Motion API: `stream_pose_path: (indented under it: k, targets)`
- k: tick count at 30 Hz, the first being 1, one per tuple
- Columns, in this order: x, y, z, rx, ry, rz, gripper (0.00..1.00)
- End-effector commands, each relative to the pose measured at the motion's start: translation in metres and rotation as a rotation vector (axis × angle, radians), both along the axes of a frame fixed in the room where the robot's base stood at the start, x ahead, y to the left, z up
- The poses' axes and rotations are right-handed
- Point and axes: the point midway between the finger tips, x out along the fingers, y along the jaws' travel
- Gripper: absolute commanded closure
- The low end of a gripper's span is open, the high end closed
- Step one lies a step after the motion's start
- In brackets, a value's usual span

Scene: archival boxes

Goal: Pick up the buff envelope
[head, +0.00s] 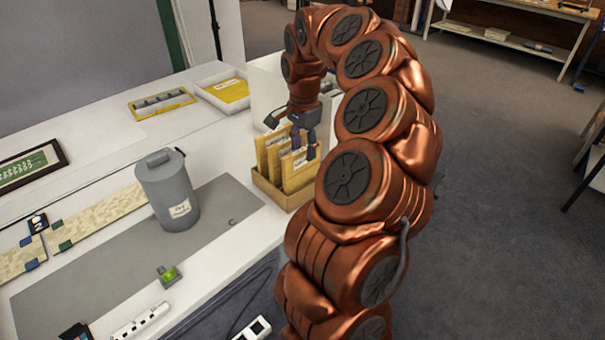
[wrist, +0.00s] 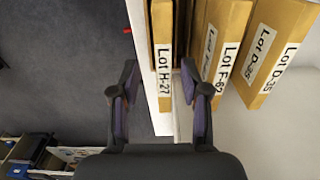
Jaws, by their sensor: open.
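Several buff envelopes stand upright in an open cardboard box (head: 268,192) at the table's right edge. The front envelope (head: 298,174) is nearest the head camera. In the wrist view three show edge-on with labels: Lot H-27 (wrist: 161,25), Lot F-62 (wrist: 222,32) and Lot D-35 (wrist: 272,50). All three look alike in colour, so I cannot tell one as the only buff one. My gripper (head: 303,143) points down above the box. In the wrist view its open fingers (wrist: 161,82) straddle the line of the Lot H-27 envelope, with nothing held between them.
A grey lidded canister (head: 167,190) stands on a grey mat left of the box. Behind are a yellow divided tray (head: 162,103) and a white tray with a yellow sheet (head: 227,90). Floor (wrist: 60,60) drops away beside the table edge.

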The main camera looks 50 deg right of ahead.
Motion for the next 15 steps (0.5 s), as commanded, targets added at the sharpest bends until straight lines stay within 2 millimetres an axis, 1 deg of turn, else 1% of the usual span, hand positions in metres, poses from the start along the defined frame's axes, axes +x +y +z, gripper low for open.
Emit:
stream_pose_path:
  k: [4, 9, 12, 15]
  targets:
    - [0.002, 0.001, -0.014, 0.002, -0.001, 0.001, 0.54]
    - [0.003, 0.002, -0.038, 0.002, 0.002, 0.003, 0.54]
    - [0.004, 0.002, -0.047, 0.001, -0.002, 0.001, 0.54]
    - [0.004, 0.001, -0.051, 0.0, -0.003, 0.0, 0.54]
